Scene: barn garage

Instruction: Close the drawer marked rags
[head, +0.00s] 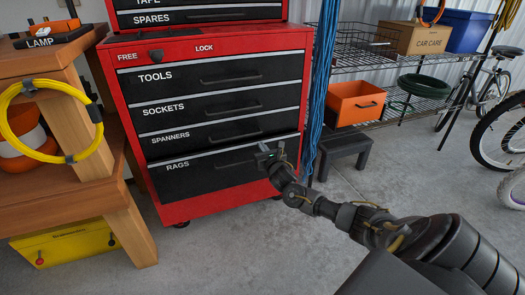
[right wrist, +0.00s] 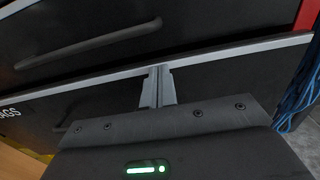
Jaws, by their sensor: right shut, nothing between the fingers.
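The drawer marked rags (head: 195,178) is the bottom black drawer of the red tool cabinet (head: 185,211). It has a pale top strip and a dark bar handle. My right gripper (head: 264,151) is at the upper right part of this drawer's front. In the right wrist view its fingers (right wrist: 157,72) are shut and empty, with tips at the pale top strip (right wrist: 220,58). I cannot tell whether they touch it. The gripper body hides much of the front. My left gripper is not in view.
A wooden bench (head: 132,228) stands close on the left, with a yellow cable coil (head: 12,137). Blue cables (head: 322,75) hang right of the cabinet, beside a dark stool (head: 343,147). A wire shelf and bicycles stand behind. The concrete floor (head: 240,250) in front is clear.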

